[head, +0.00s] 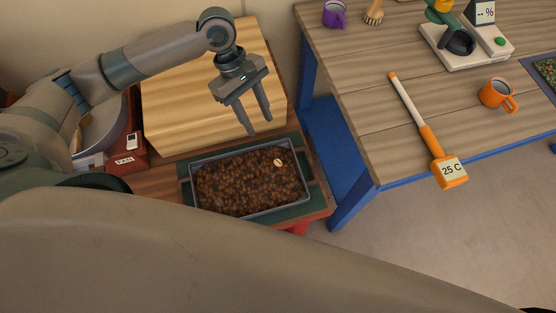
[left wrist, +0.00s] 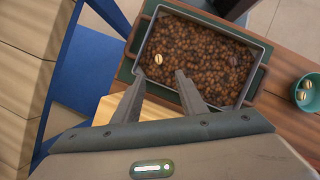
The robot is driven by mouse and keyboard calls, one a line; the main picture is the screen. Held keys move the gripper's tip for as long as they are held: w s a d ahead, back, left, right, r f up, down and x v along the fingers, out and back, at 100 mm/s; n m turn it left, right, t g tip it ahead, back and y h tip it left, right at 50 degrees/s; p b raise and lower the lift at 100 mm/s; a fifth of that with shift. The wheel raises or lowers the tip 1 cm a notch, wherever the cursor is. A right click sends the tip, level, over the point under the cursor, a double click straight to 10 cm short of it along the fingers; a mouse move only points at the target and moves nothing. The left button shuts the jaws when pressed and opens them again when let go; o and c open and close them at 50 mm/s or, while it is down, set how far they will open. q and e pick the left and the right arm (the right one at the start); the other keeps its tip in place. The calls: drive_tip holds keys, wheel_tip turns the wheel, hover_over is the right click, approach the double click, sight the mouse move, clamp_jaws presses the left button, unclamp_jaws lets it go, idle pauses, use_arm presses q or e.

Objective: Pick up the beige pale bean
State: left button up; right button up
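The beige pale bean (head: 278,162) lies on top of the dark brown beans near the upper right of the grey tray (head: 250,214). In the left wrist view the bean (left wrist: 158,59) shows near the tray's left side, just beyond my fingertips. My left gripper (head: 260,128) is open and empty, pointing down above the tray's back edge. In the left wrist view its two fingers (left wrist: 160,74) are apart, with the bean roughly in line with the gap between them. My right gripper is not in view.
A green bowl (left wrist: 305,98) holding pale beans stands beside the tray.

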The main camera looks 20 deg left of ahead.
use_arm(q)
drive_tip(key=p, duration=0.2)
approach(277, 161)
drive_tip(key=shift+s+d+f, duration=0.25)
drive_tip(key=shift+d+f, duration=0.05)
drive_tip(key=shift+f, duration=0.2)
drive_tip(key=shift+s+d+f, duration=0.25)
drive_tip(key=shift+d+f, duration=0.1)
drive_tip(key=shift+f, duration=0.35)
drive_tip(key=shift+d+f, duration=0.2)
drive_tip(key=shift+f, duration=0.3)
drive_tip(key=p+x, duration=0.1)
drive_tip(key=x, duration=0.2)
drive_tip(key=shift+w+f, duration=0.1)
drive_tip(key=shift+w, duration=0.05)
drive_tip(key=shift+d+f+p, duration=0.15)
drive_tip(key=shift+f+p, duration=0.15)
drive_tip(key=shift+f, duration=0.15)
clamp_jaws()
